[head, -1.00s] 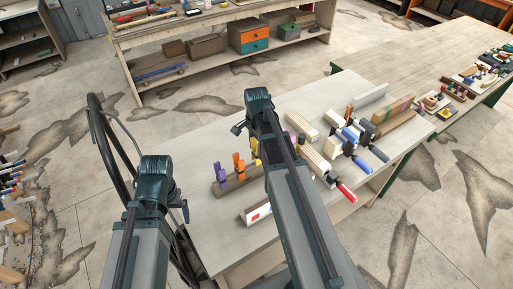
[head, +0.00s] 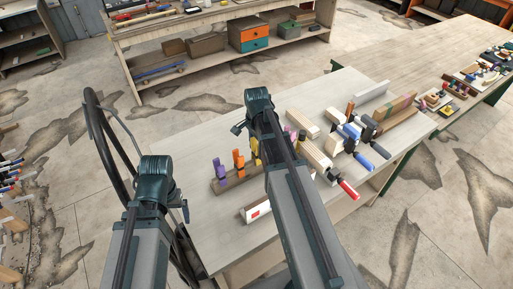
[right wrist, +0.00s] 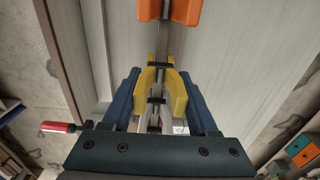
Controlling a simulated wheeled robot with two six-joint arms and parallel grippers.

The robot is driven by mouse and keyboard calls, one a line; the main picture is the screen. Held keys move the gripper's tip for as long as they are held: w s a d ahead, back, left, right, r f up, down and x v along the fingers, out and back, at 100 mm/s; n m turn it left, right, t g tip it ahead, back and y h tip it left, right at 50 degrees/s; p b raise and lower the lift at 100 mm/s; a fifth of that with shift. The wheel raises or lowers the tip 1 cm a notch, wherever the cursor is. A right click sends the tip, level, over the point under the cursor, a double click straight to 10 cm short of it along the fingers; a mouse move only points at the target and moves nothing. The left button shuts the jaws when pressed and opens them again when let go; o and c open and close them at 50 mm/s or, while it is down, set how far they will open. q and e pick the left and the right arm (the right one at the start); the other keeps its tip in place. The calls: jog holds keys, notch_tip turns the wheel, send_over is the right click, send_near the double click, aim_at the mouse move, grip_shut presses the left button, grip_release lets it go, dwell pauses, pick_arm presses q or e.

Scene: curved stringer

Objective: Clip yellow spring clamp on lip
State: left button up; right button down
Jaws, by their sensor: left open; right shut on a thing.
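The yellow spring clamp (right wrist: 162,92) is between the blue fingers of my right gripper (right wrist: 162,100) in the right wrist view, and the gripper is shut on it. In the head view a bit of the yellow clamp (head: 254,149) shows at the left edge of my right arm, which hides the right gripper. The clamp is at the bar (head: 222,185) that holds a purple clamp (head: 220,169) and an orange clamp (head: 239,162); I cannot tell if it touches the bar. My left arm shows, but its gripper's fingers do not. I cannot make out the lip for certain.
A white block with a red mark (head: 257,210) lies in front of the bar. Wooden blocks and bar clamps, one with a red handle (head: 348,189), crowd the table (head: 215,235) to the right of my right arm.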

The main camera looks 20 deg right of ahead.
jog(key=shift+f+b, duration=0.4)
jog(key=shift+f, duration=0.1)
jog(key=shift+f+b, duration=0.55)
jog(key=shift+c, duration=0.4)
grip_release()
notch_tip(320, 180, up, 14)
jog(key=p, duration=1.4)
